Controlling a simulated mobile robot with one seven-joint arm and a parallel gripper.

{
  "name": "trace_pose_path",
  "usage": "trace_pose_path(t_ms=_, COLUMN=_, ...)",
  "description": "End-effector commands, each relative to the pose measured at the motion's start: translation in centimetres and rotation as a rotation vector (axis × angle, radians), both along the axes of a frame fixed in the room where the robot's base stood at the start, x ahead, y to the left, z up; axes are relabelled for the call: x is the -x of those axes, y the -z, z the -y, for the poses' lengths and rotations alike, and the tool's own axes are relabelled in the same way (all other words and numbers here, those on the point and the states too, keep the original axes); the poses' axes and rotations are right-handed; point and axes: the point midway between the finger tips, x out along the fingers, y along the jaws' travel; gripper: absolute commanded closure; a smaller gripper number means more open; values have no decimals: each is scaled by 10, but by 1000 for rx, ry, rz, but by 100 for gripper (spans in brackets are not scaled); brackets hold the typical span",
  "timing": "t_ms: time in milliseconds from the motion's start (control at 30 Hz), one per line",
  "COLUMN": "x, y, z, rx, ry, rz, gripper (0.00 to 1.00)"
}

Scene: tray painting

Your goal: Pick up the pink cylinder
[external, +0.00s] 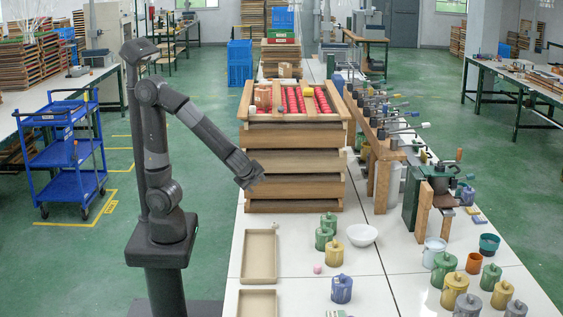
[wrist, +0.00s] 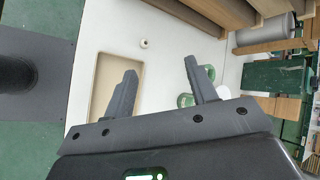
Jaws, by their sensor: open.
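The pink cylinder (external: 317,269) is small and stands on the white table, right of the beige trays and left of a blue jar. My gripper (external: 255,178) is well above and behind it, in front of the wooden tray stack; its fingers are not clear there. In the wrist view my gripper (wrist: 161,66) is open, with its fingers wide apart and nothing between them. I cannot make out the pink cylinder in the wrist view. A small pale round thing (wrist: 144,44) shows beside the beige tray; I cannot tell what it is.
Two shallow beige trays (external: 274,258) (external: 274,303) lie at the table's left edge. Green jars (external: 324,236), a yellow jar (external: 334,252), a blue jar (external: 342,289) and a white bowl (external: 362,235) stand nearby. The stack of wooden trays (external: 295,187) rises behind. Clamped machines line the right.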

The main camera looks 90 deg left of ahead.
Motion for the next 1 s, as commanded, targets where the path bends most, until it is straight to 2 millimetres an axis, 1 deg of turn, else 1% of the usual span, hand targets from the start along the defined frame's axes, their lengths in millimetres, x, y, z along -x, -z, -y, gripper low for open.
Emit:
trace_pose_path(t_ms=33, x=-12, y=9, z=5, rx=-64, ry=69, rz=-36, gripper=48)
trace_pose_path(t_ms=167, x=-44, y=25, z=20, rx=-233, ry=254, rz=-103, gripper=48)
trace_pose_path(t_ms=267, x=-69, y=41, z=39, rx=-357, ry=405, rz=-149, gripper=48)
trace_pose_path(t_ms=367, x=-91, y=59, z=62, rx=-475, ry=563, rz=-188, gripper=48)
trace_pose_path(t_ms=467, x=-111, y=82, z=90, rx=-588, ry=725, rz=-222, gripper=48)
trace_pose_path(t_ms=533, x=-122, y=100, z=113, rx=-663, ry=845, rz=-241, gripper=48)
trace_pose_path(t_ms=667, x=-135, y=137, z=158, rx=-791, ry=1066, rz=-268, gripper=48)
trace_pose_path(t_ms=700, x=-137, y=149, z=171, rx=-824, ry=1129, rz=-274, gripper=48)
trace_pose_path(t_ms=800, x=-139, y=175, z=200, rx=-891, ry=1269, rz=-281, gripper=48)
trace_pose_path(t_ms=900, x=-137, y=194, z=221, rx=-936, ry=1369, rz=-280, gripper=48)
trace_pose_path(t_ms=1000, x=-136, y=204, z=233, rx=-959, ry=1423, rz=-278, gripper=48)
